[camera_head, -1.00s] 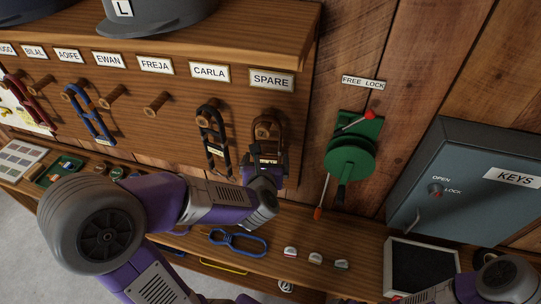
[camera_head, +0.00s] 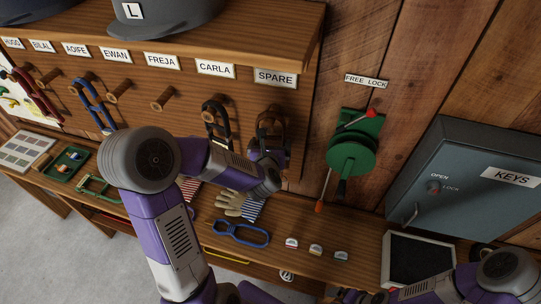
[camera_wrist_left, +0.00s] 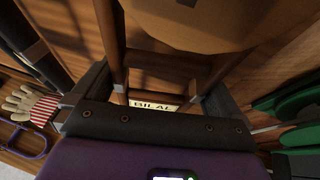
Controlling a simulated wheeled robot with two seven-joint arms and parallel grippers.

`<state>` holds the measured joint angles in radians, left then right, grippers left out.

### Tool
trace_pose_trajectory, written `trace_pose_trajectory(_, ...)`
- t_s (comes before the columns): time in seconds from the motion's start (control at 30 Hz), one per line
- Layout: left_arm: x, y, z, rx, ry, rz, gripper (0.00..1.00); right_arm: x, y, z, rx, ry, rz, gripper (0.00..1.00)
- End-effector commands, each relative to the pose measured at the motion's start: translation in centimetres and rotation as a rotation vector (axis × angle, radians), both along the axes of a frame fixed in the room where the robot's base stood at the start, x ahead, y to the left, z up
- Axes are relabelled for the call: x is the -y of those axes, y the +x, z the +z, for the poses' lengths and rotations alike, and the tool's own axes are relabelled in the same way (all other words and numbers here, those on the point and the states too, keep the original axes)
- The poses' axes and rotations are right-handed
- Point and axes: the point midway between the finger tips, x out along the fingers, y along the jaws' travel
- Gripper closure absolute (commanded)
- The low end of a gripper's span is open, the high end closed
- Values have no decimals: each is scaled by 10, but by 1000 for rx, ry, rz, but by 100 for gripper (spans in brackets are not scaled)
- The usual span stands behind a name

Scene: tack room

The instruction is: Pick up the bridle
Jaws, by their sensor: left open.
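A brown bridle (camera_head: 272,122) hangs under the SPARE label (camera_head: 275,77) on the peg board. My left gripper (camera_head: 268,150) is at its lower part. In the left wrist view the brown straps (camera_wrist_left: 196,72) run down between the two open fingers of my left gripper (camera_wrist_left: 150,95), and a tag (camera_wrist_left: 153,105) reading BILAL shows between them. I cannot tell whether the fingers touch the straps. A black bridle (camera_head: 209,113) hangs just left, under CARLA. Blue (camera_head: 92,103) and red (camera_head: 38,97) bridles hang further left. My right arm is at the lower right; its fingers are not visible.
Gloves (camera_head: 229,203), a blue-handled item (camera_head: 240,234) and small blocks (camera_head: 316,250) lie on the bench below.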

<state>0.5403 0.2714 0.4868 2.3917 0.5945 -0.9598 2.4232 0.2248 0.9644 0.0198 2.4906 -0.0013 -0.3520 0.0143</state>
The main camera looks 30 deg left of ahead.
Motion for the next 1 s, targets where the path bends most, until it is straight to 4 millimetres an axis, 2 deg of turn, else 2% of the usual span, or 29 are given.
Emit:
trace_pose_trajectory(0.13, 0, 0, 0, 0, 0, 0, 0, 0, 0, 0, 0, 0, 0, 0)
trace_pose_trajectory(0.17, 0, 0, 0, 0, 0, 0, 3, 0, 0, 0, 0, 0, 0, 0)
trace_pose_trajectory(0.7, 0, 0, 0, 0, 0, 0, 86, 0, 0, 0, 0, 0, 0, 0)
trace_pose_trajectory(1.0, 0, 0, 3, 4, 3, 0, 88, 0, 0, 0, 0, 0, 0, 0)
